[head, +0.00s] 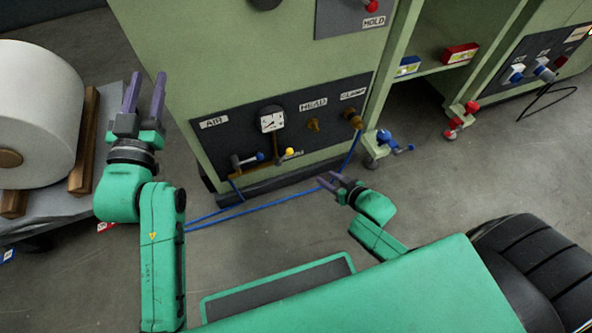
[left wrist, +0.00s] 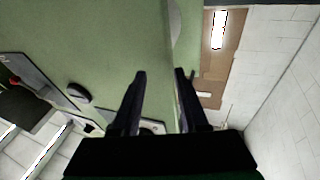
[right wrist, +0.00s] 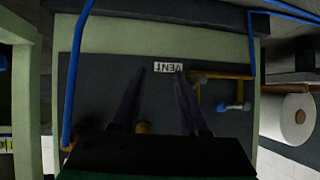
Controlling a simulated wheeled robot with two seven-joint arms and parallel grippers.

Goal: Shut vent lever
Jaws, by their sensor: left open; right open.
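In the head view, a small lever with a yellow knob (head: 289,151) sits at the bottom of the dark panel (head: 225,143), on a brass pipe, beside a partly hidden label. The right wrist view shows the VENT label (right wrist: 167,67) upside down near the panel edge; the yellow knob is not clearly visible there. My right gripper (head: 328,181) is open and empty, low in front of the panel, right of the lever and apart from it. In the right wrist view, its fingers (right wrist: 160,74) point toward the label. My left gripper (head: 146,88) is open and empty, raised left of the cabinet.
Brass fittings (head: 353,119) stand under HEAD and CLAMP. Blue hoses (head: 270,198) cross the floor. A white roll (head: 35,100) lies on a cart at left. Blue and red valves lie at right.

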